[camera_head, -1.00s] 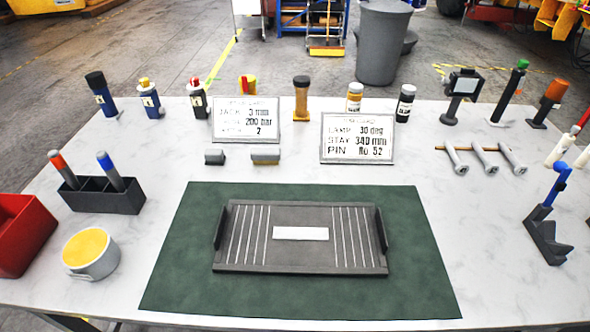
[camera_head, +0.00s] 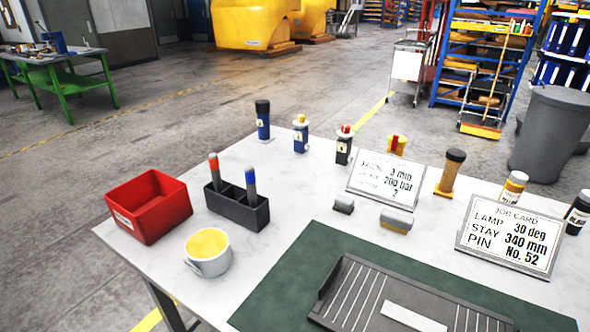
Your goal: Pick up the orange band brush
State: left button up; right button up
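A dark slotted holder (camera_head: 237,208) stands on the left part of the table, with two upright marker-like sticks in it. The left stick has an orange-red band near its top and looks like the orange band brush (camera_head: 214,168). The right stick has a blue band (camera_head: 251,182). The lower ends of both are hidden inside the holder. Neither of my grippers is in view.
A red bin (camera_head: 150,208) stands left of the holder, and a cup with yellow contents (camera_head: 208,252) in front. Several bottles stand behind, near a job card (camera_head: 510,235). A dark tray (camera_head: 340,290) lies on a green mat (camera_head: 290,270).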

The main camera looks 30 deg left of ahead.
aim_at(213, 157)
jog(key=j+u, duration=0.15)
jog(key=u, duration=1.25)
